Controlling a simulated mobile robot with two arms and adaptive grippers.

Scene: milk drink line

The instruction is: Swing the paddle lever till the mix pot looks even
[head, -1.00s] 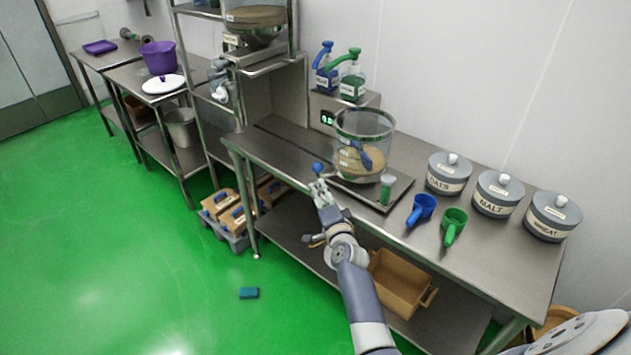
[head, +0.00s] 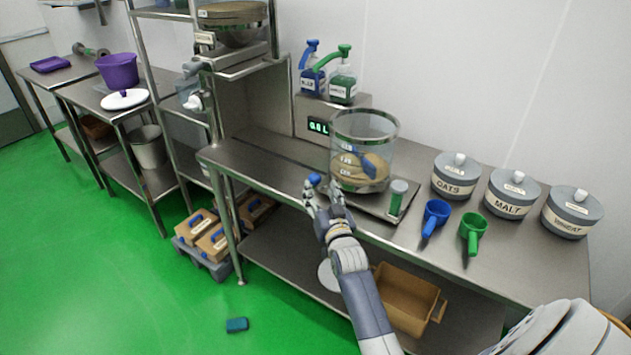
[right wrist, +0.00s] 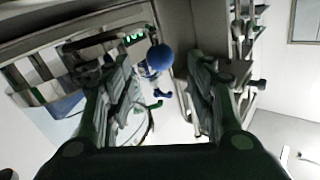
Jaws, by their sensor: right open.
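The mix pot (head: 391,146) is a clear vessel with tan contents (head: 372,172) that look streaked with lighter and darker patches. A blue paddle (head: 368,162) stands tilted in it. The paddle lever's round blue knob (head: 314,180) is at the pot's front left, near the table edge. My right gripper (head: 324,193) is open just below and beside the knob. In the right wrist view the knob (right wrist: 159,57) appears between the open fingers, with gaps on both sides; I cannot tell how deep it sits. My left gripper is not in view.
Blue (head: 435,216) and green (head: 472,232) scoops lie farther right, before lidded oats (head: 456,177), malt (head: 512,195) and wheat (head: 572,213) canisters. Two pump bottles stand on the display box (head: 308,124). The counter's left stretch is clear.

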